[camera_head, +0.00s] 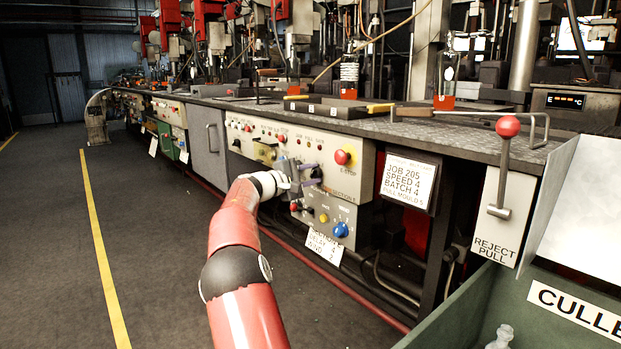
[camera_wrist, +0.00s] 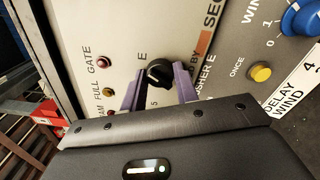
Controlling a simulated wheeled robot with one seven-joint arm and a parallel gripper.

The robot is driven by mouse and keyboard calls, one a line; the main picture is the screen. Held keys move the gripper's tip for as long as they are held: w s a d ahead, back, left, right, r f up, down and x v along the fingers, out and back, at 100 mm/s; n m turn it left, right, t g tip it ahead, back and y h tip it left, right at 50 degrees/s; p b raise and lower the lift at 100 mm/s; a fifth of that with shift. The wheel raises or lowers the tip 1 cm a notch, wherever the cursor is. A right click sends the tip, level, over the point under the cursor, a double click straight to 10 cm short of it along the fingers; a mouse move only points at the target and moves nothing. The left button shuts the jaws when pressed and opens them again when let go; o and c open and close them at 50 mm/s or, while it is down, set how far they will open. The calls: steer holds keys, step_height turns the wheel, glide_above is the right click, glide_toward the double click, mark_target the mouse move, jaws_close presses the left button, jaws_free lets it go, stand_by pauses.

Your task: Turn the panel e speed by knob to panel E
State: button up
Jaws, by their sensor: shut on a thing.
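The speed knob (camera_wrist: 158,72) is a small round black knob with a pale mark, on the cream panel (camera_wrist: 120,35) near the letter E. My gripper (camera_wrist: 158,84) has its two purple fingers on either side of the knob and is shut on it. A digit 5 shows below the knob in the wrist view; other dial numbers are hidden by the fingers. In the head view my gripper (camera_head: 312,182) is against the front of the panel (camera_head: 300,140), and it hides the knob there.
A red E-stop button (camera_head: 343,157) is above right of my gripper. A blue knob (camera_head: 340,230) and yellow button (camera_head: 323,218) are below right. A job card (camera_head: 408,183) reads JOB 205, SPEED 4, BATCH 4. A reject lever (camera_head: 506,160) stands further right. The floor at left is clear.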

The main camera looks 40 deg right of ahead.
stand_by(0.4)
steer(key=o, duration=1)
steer(key=shift+a, duration=0.1)
steer(key=a, duration=0.7)
steer(key=shift+w+a, duration=0.3)
steer(key=shift+w, duration=0.1)
